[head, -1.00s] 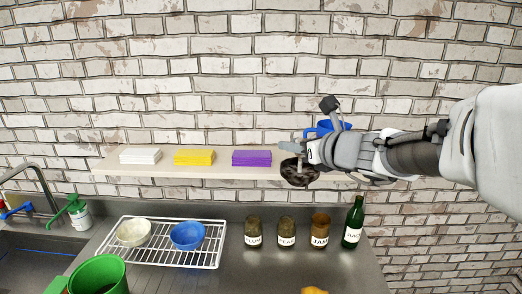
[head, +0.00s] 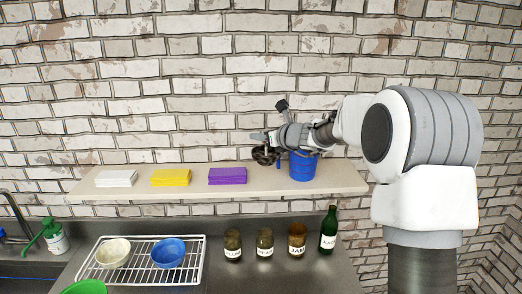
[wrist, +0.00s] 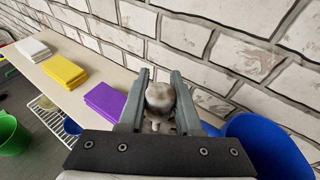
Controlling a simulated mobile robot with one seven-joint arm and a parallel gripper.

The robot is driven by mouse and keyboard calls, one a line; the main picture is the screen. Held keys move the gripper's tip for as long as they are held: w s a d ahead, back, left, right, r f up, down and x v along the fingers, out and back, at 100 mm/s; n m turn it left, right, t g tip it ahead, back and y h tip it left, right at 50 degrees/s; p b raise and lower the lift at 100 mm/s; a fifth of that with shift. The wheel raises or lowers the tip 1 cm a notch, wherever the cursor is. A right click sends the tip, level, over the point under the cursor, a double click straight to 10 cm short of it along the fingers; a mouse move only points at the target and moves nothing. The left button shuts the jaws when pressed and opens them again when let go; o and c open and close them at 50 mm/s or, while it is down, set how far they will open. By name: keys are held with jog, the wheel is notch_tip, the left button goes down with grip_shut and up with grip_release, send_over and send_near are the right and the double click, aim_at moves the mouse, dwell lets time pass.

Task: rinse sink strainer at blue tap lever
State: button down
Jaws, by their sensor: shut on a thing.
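My gripper (head: 262,142) is at the left end of my arm, above the wooden shelf. It is shut on the sink strainer (head: 264,156), a dark, round piece hanging just below the fingers. In the wrist view the strainer (wrist: 160,98) shows as a brownish-grey rounded piece between the two fingers (wrist: 158,95). The blue tap lever (head: 3,233) is only just in view at the left edge, by the grey tap (head: 17,212) over the sink (head: 22,270), far to the lower left of my gripper.
The shelf (head: 335,180) bears white, yellow (head: 171,177) and purple (head: 227,176) stacks and a blue bucket (head: 302,167) close to my gripper. Below are a wire rack (head: 140,268) with two bowls, several jars, a green bottle (head: 328,230) and a green bucket (head: 85,287).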

aim_at(266, 154)
jog(key=f, duration=0.6)
jog(key=shift+s, duration=0.2)
jog(key=shift+w+f, duration=0.25)
jog(key=shift+f, duration=0.2)
jog(key=shift+f, duration=0.15)
jog(key=c, duration=0.6)
grip_release()
